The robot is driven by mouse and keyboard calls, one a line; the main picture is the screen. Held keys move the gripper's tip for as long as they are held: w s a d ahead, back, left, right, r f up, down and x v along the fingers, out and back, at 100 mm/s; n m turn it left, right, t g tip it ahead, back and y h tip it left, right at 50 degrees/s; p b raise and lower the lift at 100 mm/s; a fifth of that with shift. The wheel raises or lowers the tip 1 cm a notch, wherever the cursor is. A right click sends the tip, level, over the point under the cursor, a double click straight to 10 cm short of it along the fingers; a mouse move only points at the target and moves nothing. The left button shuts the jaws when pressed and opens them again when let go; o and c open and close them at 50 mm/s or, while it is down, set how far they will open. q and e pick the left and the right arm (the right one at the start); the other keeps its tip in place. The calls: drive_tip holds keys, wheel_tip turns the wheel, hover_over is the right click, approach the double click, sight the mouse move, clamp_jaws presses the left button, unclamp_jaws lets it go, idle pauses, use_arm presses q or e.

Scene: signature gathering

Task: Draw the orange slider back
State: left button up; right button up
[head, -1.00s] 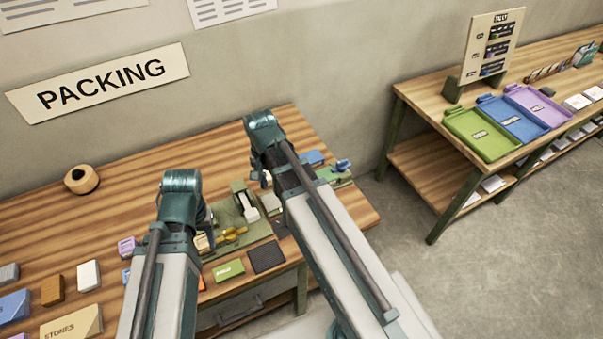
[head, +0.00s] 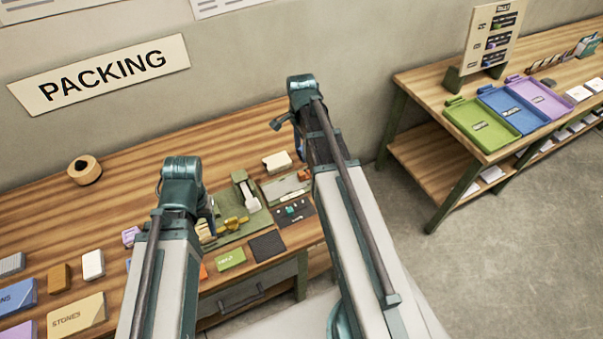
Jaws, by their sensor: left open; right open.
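A small orange piece (head: 305,174) shows at the back right end of the grey-green tray (head: 284,188), close to my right arm; I cannot tell for certain whether it is the slider. Another orange bit (head: 203,271) peeks out beside my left forearm, mostly hidden. My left gripper (head: 208,228) hangs beside the yellow pieces on the green mat, open, its fingers largely hidden by my arm. My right gripper (head: 281,122) is open and raised behind the tray, above the back of the bench, apart from the orange piece; its fingers are hard to make out.
On the wooden bench lie a green mat (head: 250,222) with yellow pieces (head: 235,224), a dark pad (head: 267,246), a green card (head: 230,259) and a cream block (head: 277,161). A tape roll (head: 84,170) sits at the back left. The back middle is clear.

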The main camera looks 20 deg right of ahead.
sight(301, 173)
use_arm(q)
wheel_tip(301, 173, down, 12)
drive_tip(key=b, duration=1)
drive_tip(key=shift+r+b, duration=0.2)
drive_tip(key=shift+b, duration=0.15)
use_arm(e)
wheel_tip(301, 173, down, 12)
drive_tip(key=shift+r, duration=0.15)
drive_tip(key=shift+r, duration=0.1)
clamp_jaws()
